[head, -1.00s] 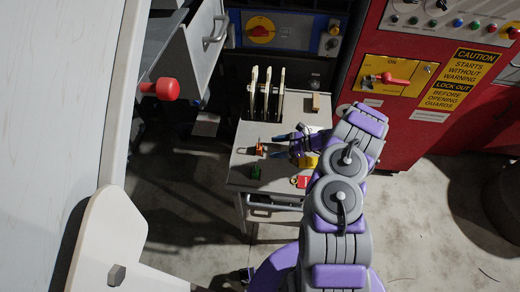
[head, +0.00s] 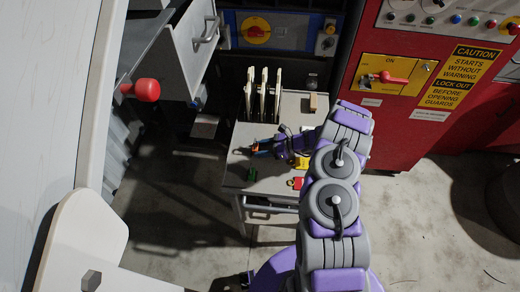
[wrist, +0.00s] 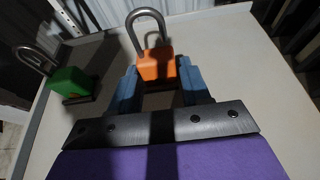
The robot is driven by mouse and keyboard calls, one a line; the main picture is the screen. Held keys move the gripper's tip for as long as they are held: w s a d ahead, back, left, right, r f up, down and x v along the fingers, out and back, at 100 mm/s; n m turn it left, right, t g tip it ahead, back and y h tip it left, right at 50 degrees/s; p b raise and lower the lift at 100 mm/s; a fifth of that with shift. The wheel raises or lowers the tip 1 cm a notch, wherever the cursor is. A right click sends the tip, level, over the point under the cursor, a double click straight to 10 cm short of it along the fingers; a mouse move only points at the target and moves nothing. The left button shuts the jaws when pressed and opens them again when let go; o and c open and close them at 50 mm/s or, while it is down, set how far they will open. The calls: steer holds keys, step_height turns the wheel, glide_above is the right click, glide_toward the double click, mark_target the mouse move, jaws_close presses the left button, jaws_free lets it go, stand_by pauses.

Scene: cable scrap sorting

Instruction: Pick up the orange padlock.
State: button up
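The orange padlock (wrist: 157,64) stands on the grey table top in the wrist view, its steel shackle pointing up and away. My gripper (wrist: 157,72) has its two blue fingers spread, one on each side of the lower part of the padlock's body. I cannot tell whether either finger touches it. In the head view my gripper (head: 262,149) is low over the left part of the small table, and the padlock is mostly hidden there.
A green padlock (wrist: 70,82) stands to the left, and it also shows in the head view (head: 252,174). A yellow item (head: 302,163) and a red one (head: 296,183) lie right of it on the table (head: 275,185). Tall upright plates (head: 263,95) stand at the back.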

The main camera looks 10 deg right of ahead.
steer(key=shift+s+a, duration=0.1)
steer(key=shift+a, duration=1)
steer(key=c, duration=0.3)
steer(key=shift+a, duration=0.15)
steer(key=shift+c, duration=1.5)
steer(key=shift+d, duration=0.55)
steer(key=shift+c, duration=0.4)
steer(key=shift+a+r, duration=0.25)
steer(key=shift+r, duration=0.25)
steer(key=r, duration=0.1)
steer(key=d+r+p, duration=0.1)
steer(key=r, duration=0.1)
steer(key=s+d, duration=0.1)
steer(key=d, duration=0.3)
steer(key=s+d+p, duration=0.1)
steer(key=s+d, duration=0.1)
steer(key=d, duration=0.3)
steer(key=s+d+r+p, duration=0.1)
steer(key=s+d, duration=0.1)
steer(key=d, duration=0.3)
steer(key=shift+s+d, duration=0.15)
steer(key=shift+s, duration=0.1)
